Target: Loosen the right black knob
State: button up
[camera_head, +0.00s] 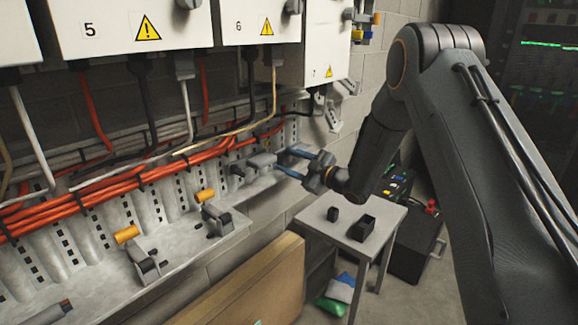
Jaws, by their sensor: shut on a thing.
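My gripper (283,161) reaches in from the right at the far end of the cable ledge, its two blue fingers pointing left. The fingers are closed around the end of a dark grey-black knob (264,160), the right black knob, at the far right of the row. The part between the fingertips is small and partly hidden. Another dark fitting (237,168) sits just left of it. Nearer on the ledge are two black clamp-like fittings, one in the middle (216,218) and one nearer (147,264).
Two orange cylinders (126,234) (205,195) stick out near the fittings. Orange cables (100,179) run along the wall under white numbered boxes (130,28). A small grey table (337,237) with two black items stands below my arm, beside a wooden board (250,290).

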jog(key=shift+n+b, duration=0.55)
jog(key=shift+n, duration=0.45)
jog(key=o, duration=1.1)
jog(key=shift+b+v, duration=0.5)
jog(key=shift+v, duration=3.4)
